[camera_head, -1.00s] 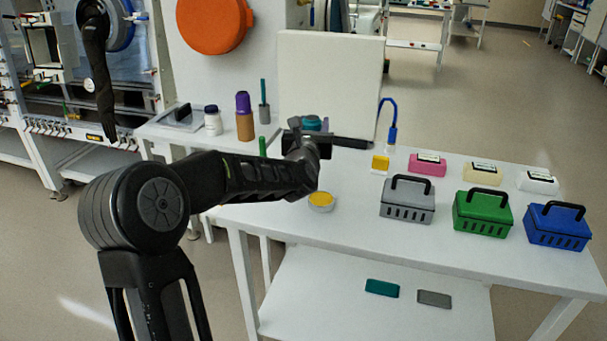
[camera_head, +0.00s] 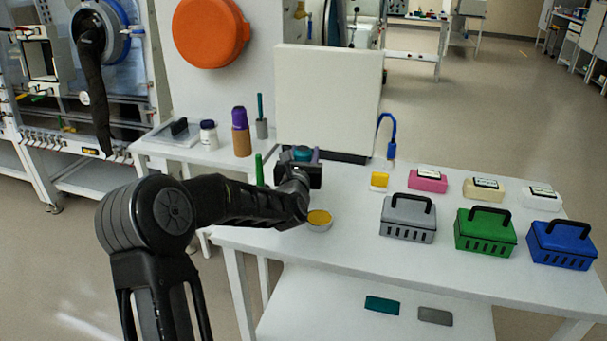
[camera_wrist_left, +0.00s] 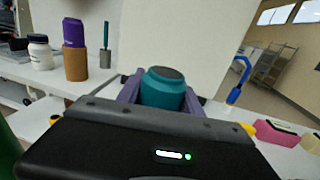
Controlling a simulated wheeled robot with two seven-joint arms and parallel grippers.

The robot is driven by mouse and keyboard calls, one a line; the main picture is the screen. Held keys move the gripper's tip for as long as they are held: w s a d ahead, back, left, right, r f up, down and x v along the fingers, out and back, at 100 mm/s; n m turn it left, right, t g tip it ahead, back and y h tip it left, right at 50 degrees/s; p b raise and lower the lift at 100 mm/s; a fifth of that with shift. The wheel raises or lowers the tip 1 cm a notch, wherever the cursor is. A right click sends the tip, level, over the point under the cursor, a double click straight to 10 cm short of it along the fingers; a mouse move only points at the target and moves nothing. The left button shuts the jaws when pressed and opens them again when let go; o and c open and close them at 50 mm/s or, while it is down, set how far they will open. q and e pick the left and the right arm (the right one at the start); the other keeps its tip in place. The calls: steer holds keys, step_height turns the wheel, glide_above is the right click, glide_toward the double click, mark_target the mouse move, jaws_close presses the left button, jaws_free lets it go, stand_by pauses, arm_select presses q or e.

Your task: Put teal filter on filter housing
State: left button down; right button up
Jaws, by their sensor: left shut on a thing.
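The teal filter (camera_head: 302,153) is a short teal cylinder with a dark grey top. My left gripper (camera_wrist_left: 163,88) is shut on it, with a purple finger on each side in the left wrist view. The filter (camera_wrist_left: 162,90) looks upright there. In the head view the gripper is in front of the white panel's lower edge, above the table's left part. The filter's underside is hidden by the gripper, so I cannot tell if it touches anything. I cannot clearly identify the filter housing. My right gripper is not in view.
A yellow-topped round tin (camera_head: 319,220) stands just in front of my left gripper. Behind is a tall white panel (camera_head: 327,95). Grey (camera_head: 408,218), green (camera_head: 485,233) and blue (camera_head: 562,245) baskets stand right. A brown and purple bottle (camera_head: 241,133) stands on the left bench.

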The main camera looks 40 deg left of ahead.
arm_select(q)
steer(key=shift+f, duration=0.4)
steer(key=shift+f, duration=1.85)
steer(key=shift+f, duration=0.2)
steer(key=c, duration=0.8)
jaws_free()
steer(key=shift+s+r, duration=0.1)
steer(key=shift+r, duration=0.05)
steer(key=b+v, duration=0.1)
steer(key=v, duration=1.1)
